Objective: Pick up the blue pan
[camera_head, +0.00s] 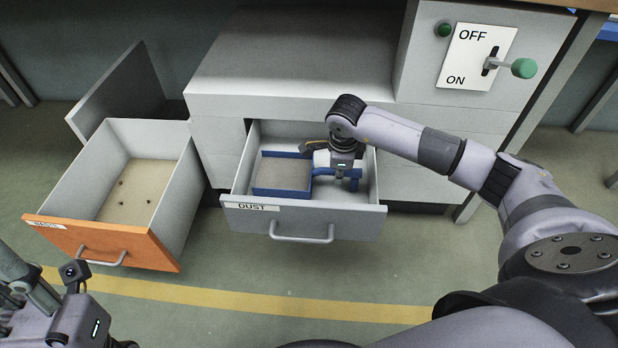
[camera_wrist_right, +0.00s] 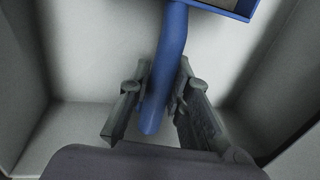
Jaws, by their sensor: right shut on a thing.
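The blue pan (camera_head: 283,173) lies in the open drawer labelled DUST (camera_head: 345,221), in the left part of it. Grey material fills its tray. Its blue handle points right, under my right gripper (camera_head: 345,178). In the right wrist view the handle (camera_wrist_right: 170,60) runs down between the two fingers of my right gripper (camera_wrist_right: 158,103), which are closed on it. A corner of the pan's tray (camera_wrist_right: 235,8) shows at the top there. My left gripper (camera_head: 75,325) is at the lower left of the head view, away from the pan; its fingertips are not clear.
An orange-fronted drawer (camera_head: 100,243) stands open at the left, with a few dark specks on its floor. A grey cabinet top (camera_head: 300,60) is clear. An OFF/ON switch panel with a green-knobbed lever (camera_head: 523,68) is at upper right. A yellow line crosses the floor.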

